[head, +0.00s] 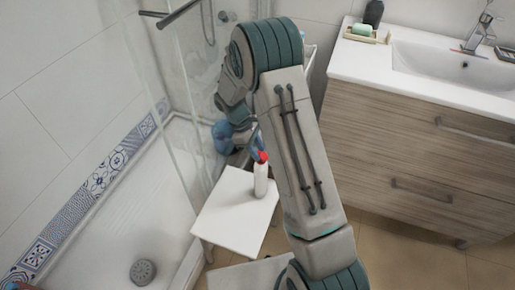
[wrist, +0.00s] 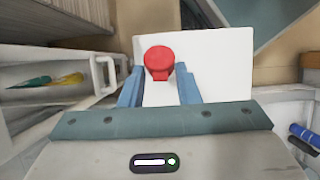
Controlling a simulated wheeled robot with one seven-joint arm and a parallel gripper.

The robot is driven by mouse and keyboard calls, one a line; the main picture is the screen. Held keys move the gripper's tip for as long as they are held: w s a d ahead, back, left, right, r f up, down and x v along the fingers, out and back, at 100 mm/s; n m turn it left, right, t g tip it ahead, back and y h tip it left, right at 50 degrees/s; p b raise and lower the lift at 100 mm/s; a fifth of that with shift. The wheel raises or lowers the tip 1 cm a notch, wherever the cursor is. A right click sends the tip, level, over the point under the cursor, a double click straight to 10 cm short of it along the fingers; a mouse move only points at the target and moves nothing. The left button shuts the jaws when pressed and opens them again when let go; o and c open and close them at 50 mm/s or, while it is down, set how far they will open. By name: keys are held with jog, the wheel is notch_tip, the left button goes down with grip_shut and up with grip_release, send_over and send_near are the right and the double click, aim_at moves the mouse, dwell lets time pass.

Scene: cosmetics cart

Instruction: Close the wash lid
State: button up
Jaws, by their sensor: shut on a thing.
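The wash (head: 261,180) is a white bottle standing upright on a small white table. Its red lid (head: 263,157) is at the top of the bottle; I cannot tell whether it is fully seated. In the wrist view the red lid (wrist: 159,60) shows as a round cap with a small tab, between the blue fingers. My gripper (head: 256,150) is at the lid, reaching in from behind and above, and it is shut on the lid. It also shows in the wrist view (wrist: 158,72). The bottle's body is hard to make out there against the white tabletop.
The small white table (head: 230,215) has bare room left of the bottle. A glass shower screen (head: 180,100) stands to the left. A wooden vanity (head: 415,150) with a white sink is at the right. A cart shelf (wrist: 50,78) holds coloured items.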

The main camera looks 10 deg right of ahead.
jog(key=shift+w+a+f+g+h+p, duration=0.15)
jog(key=shift+a+f+g+h+p, duration=0.1)
jog(key=shift+g+h, duration=0.3)
jog(key=shift+w+a+f+g+h+p, duration=0.15)
jog(key=shift+a+f+g+h, duration=0.15)
jog(key=shift+h, duration=0.35)
jog(key=shift+d, duration=0.1)
jog(key=o, duration=1)
jog(key=shift+c, duration=0.2)
jog(key=shift+r, duration=0.2)
jog(key=s+d+r, duration=0.5)
jog(key=d+r, duration=0.5)
jog(key=shift+s+d+r, duration=0.15)
jog(key=shift+s+r, duration=0.2)
jog(key=shift+r, duration=0.05)
